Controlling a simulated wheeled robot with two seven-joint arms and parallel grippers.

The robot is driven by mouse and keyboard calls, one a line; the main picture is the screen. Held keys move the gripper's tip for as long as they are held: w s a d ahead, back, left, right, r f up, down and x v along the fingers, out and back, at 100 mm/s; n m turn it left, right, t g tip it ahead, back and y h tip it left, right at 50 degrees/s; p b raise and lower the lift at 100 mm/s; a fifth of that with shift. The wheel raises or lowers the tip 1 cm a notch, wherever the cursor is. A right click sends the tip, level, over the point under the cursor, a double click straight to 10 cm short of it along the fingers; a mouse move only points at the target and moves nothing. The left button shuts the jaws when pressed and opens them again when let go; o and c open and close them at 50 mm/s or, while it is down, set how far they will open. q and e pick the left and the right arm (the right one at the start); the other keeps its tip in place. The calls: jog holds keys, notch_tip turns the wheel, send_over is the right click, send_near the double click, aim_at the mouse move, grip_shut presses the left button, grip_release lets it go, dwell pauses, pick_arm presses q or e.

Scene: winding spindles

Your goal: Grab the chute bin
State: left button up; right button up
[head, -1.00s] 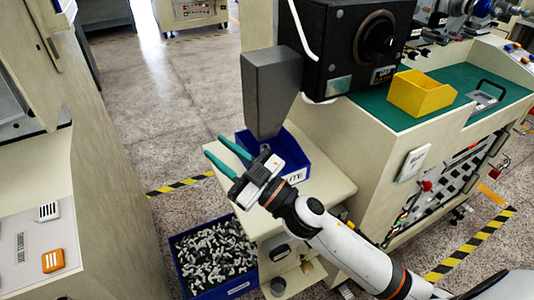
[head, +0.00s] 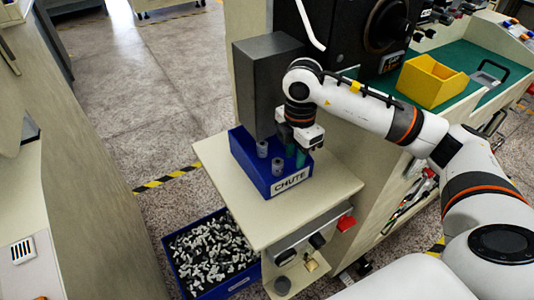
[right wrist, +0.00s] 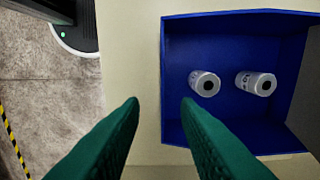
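The chute bin (head: 256,177) is a blue open box with a white "CHUTE" label on its front, standing on a cream shelf under a dark grey chute. Two small pale cylinders (head: 277,166) stand inside it; they also show in the right wrist view (right wrist: 204,83). My right gripper (head: 296,158) points down at the right side of the bin. In the right wrist view its green fingers (right wrist: 160,104) are apart and empty, with one bin wall (right wrist: 166,110) lying between their lines. I cannot tell whether they reach below the rim. My left gripper is not in view.
The grey chute (head: 262,85) hangs close beside my right gripper. A blue crate of small parts (head: 166,250) sits on the floor below. A yellow bin (head: 432,80) stands on the green bench top. The cream shelf (head: 318,200) is bare in front of the bin.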

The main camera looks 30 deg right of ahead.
aim_at(289, 187)
jog(key=f, duration=0.6)
jog(key=f+p, duration=0.1)
jog(key=f, duration=0.2)
jog(key=shift+w+a+f, duration=0.1)
jog(key=shift+a+f, duration=0.15)
jog(key=shift+a, duration=0.05)
grip_shut()
